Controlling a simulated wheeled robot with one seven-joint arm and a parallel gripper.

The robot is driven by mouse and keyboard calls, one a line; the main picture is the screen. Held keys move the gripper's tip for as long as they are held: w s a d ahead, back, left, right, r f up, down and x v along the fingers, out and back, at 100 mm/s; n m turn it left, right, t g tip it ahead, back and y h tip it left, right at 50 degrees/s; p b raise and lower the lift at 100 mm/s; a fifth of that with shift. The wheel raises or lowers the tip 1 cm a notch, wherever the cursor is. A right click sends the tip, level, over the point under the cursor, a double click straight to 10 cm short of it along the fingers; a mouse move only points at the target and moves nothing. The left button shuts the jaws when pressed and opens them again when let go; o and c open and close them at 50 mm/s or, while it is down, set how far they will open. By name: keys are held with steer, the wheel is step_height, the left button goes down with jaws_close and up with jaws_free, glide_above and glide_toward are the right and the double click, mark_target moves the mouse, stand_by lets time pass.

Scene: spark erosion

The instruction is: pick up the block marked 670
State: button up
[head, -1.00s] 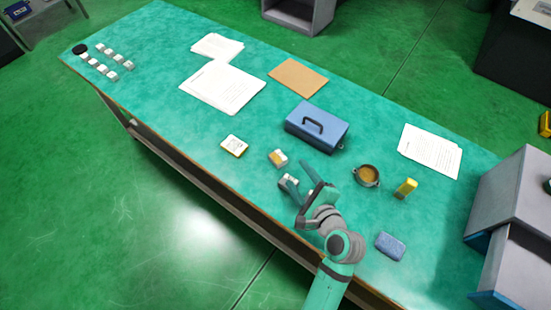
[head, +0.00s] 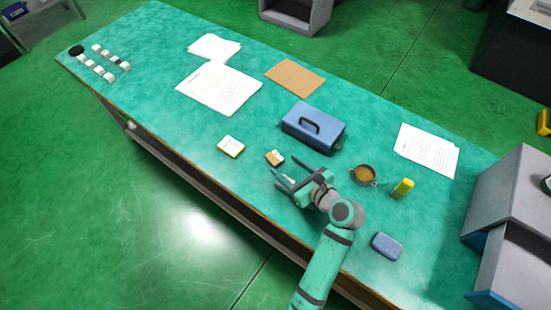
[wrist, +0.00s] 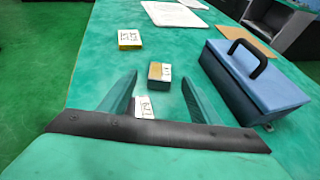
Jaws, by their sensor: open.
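Three small blocks with white, marked tops stand in a row: a yellow-sided one (head: 231,146), a middle one with a tan patch (head: 275,158), and a nearest one partly hidden by my gripper. In the wrist view they show as the far block (wrist: 130,38), the middle block (wrist: 160,72) and the near block (wrist: 144,106). The printed numbers are too small to read surely, so I cannot tell which is 670. My gripper (head: 284,165) is open and empty, low over the bench. In the wrist view the near block lies between its fingers (wrist: 159,80), close to the palm.
A blue box with a handle (head: 314,127) stands behind the blocks, right of my gripper in the wrist view. A round brown-filled dish (head: 363,175), a yellow block (head: 402,188) and a blue pad (head: 386,246) lie to the right. Papers (head: 220,88) lie farther back.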

mark_target(275, 157)
steer(key=shift+f+x, duration=0.2)
steer(key=shift+x, duration=2.85)
steer(key=shift+d, duration=0.15)
jaws_close()
steer(key=shift+r, duration=0.1)
